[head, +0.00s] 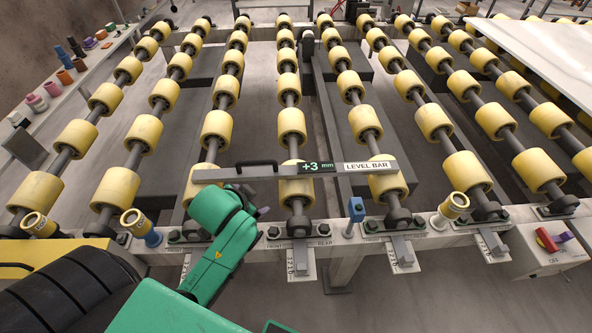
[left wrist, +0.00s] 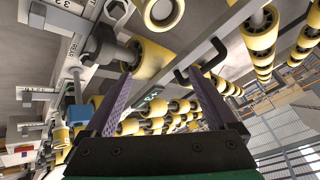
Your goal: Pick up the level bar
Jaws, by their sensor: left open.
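The level bar (head: 230,174) is a long grey bar lying across several yellow rollers in the head view. It has a black handle (head: 257,164) at its left part, a green "+3 mm" display and a white "LEVEL BAR" label. My left gripper (head: 262,207) is just in front of the bar, below the handle in the picture, and its fingers are partly hidden by my arm. In the left wrist view the open fingers (left wrist: 161,73) are apart with nothing held; the bar (left wrist: 222,32) and its black handle (left wrist: 190,70) show beyond them. My right gripper is not in view.
Rows of yellow rollers (head: 292,121) on dark shafts fill the middle. A front rail (head: 330,238) carries clamps and a blue-topped part (head: 356,209). A pale slab (head: 540,50) lies at the upper right. A control box (head: 550,245) stands at the right. Small coloured items line the left ledge.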

